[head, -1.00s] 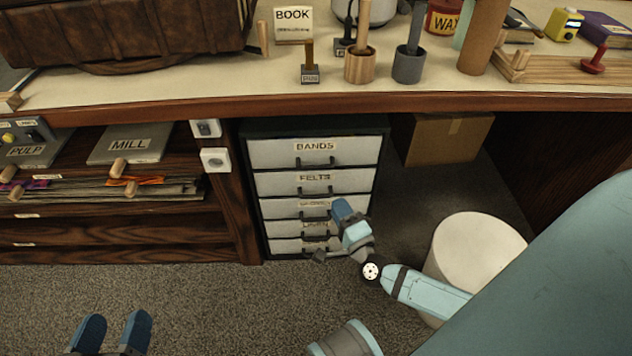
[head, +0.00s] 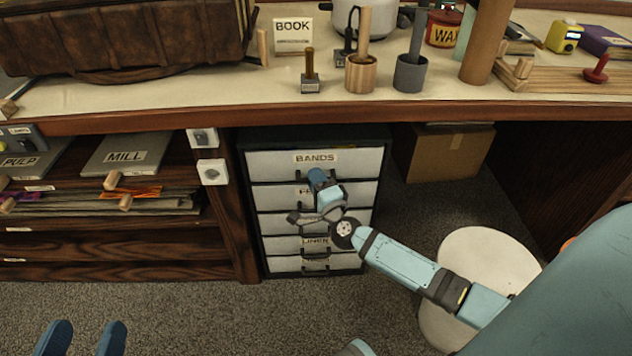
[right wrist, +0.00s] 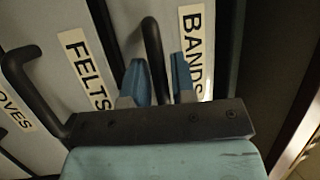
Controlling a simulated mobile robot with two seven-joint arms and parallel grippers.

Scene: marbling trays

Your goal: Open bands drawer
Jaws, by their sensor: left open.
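The bands drawer (head: 274,161) is the top drawer of a dark cabinet, with a pale front, a BANDS label and a dark bar handle. It looks closed flush. My right gripper (head: 317,178) is in front of the cabinet, just below the BANDS label, and hides part of the handle. In the right wrist view the two blue fingers (right wrist: 158,82) are apart, and the bands handle (right wrist: 153,55) shows between them. I cannot tell whether they touch it. My left gripper (head: 84,340) is open and empty above the carpet at the lower left.
The felts drawer (head: 268,194) and several more labelled drawers lie below. The bench edge (head: 300,115) overhangs the cabinet. A white round bin (head: 470,250) stands right of it under my right arm, and a cardboard box (head: 450,150) is behind. Carpet before the cabinet is free.

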